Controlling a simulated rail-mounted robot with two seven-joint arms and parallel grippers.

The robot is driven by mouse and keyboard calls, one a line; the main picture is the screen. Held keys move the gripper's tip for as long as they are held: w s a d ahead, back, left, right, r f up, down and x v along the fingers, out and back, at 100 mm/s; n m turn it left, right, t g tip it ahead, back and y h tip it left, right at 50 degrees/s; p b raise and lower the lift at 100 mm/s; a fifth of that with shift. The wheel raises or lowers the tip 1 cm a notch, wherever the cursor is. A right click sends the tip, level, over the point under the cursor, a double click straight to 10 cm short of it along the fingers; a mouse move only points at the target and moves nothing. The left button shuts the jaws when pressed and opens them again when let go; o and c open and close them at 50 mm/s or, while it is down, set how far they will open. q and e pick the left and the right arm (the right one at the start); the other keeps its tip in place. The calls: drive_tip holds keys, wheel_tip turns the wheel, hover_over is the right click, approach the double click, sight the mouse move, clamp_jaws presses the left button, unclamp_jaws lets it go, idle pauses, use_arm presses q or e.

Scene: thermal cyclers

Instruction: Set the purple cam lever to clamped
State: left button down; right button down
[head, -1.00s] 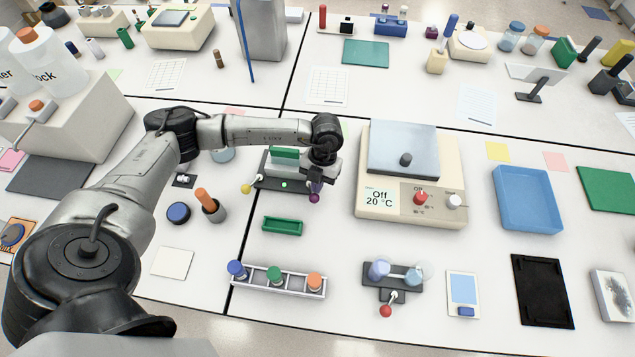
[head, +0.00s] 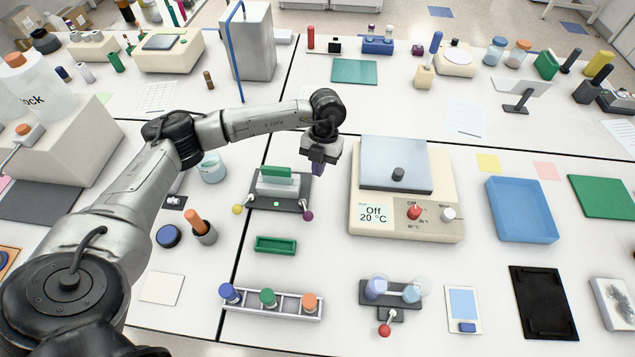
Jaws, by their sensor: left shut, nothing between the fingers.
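The purple cam lever (head: 308,215) is a short rod with a purple knob at the front right corner of a dark clamp fixture (head: 262,205). Its knob points toward the front edge of the bench. A matching lever with a yellow knob (head: 237,210) sits at the front left corner. My right gripper is not in view.
A heater reading "Off 20 °C" (head: 372,216) stands close to the right of the fixture. A green tray (head: 275,245) and a rack with several capped tubes (head: 270,301) lie in front. A cup with an orange-handled tool (head: 204,232) stands to the left.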

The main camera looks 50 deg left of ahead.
use_arm(q)
drive_tip(key=shift+v, duration=1.8)
